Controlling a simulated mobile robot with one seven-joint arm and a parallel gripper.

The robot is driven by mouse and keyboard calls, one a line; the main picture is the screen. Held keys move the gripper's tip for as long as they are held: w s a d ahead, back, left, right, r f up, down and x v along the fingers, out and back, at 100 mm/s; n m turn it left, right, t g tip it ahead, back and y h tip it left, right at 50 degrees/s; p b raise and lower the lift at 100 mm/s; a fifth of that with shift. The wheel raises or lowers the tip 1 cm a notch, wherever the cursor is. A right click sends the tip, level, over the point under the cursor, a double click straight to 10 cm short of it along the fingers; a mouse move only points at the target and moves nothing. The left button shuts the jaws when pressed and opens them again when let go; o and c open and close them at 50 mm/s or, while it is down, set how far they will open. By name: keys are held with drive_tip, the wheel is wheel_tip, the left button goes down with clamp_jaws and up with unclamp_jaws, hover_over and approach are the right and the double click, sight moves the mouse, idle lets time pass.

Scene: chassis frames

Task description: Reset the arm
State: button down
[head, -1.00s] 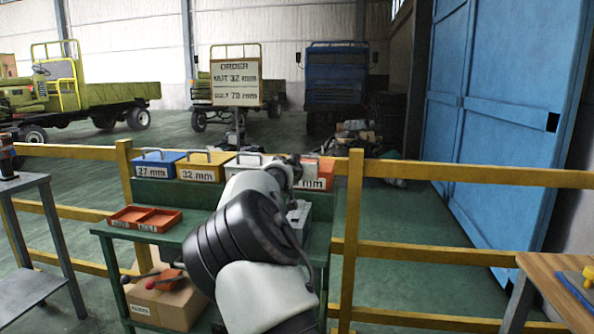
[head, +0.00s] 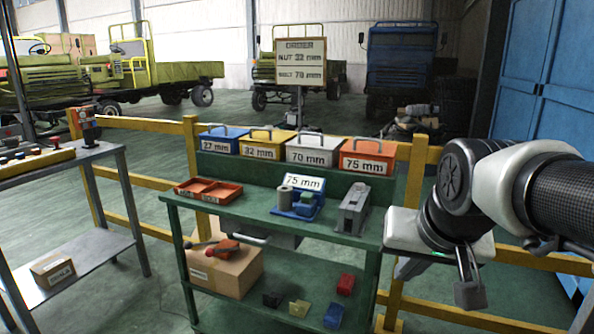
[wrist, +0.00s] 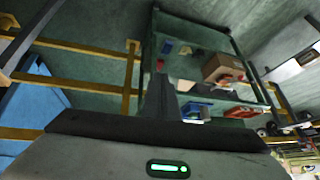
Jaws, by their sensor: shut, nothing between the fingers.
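My arm is folded at the right of the head view, clear of the green workbench (head: 350,235). My gripper (head: 470,290) hangs below the wrist, shut and empty, to the right of the bench. In the wrist view, my gripper (wrist: 160,80) shows as a dark narrow shape with the bench behind it, seen tilted.
On the bench are a red two-part tray (head: 208,190), a blue device (head: 298,205) by a 75 mm sign, and a grey block (head: 353,208). Labelled bins (head: 368,157) line its back. A yellow fence (head: 150,124) runs behind. A grey table (head: 85,155) stands left.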

drive_tip(key=s+a+f+n+g, duration=0.1)
drive_tip(key=s+a+f, duration=0.1)
drive_tip(key=s, duration=0.3)
drive_tip(key=s+a+f+n, duration=0.2)
drive_tip(key=s, duration=0.4)
wheel_tip(320, 180, up, 28)
drive_tip(key=w+p, duration=0.1)
drive_tip(key=p, duration=2.7)
drive_tip(key=shift+d, duration=0.3)
drive_tip(key=shift+r, duration=0.1)
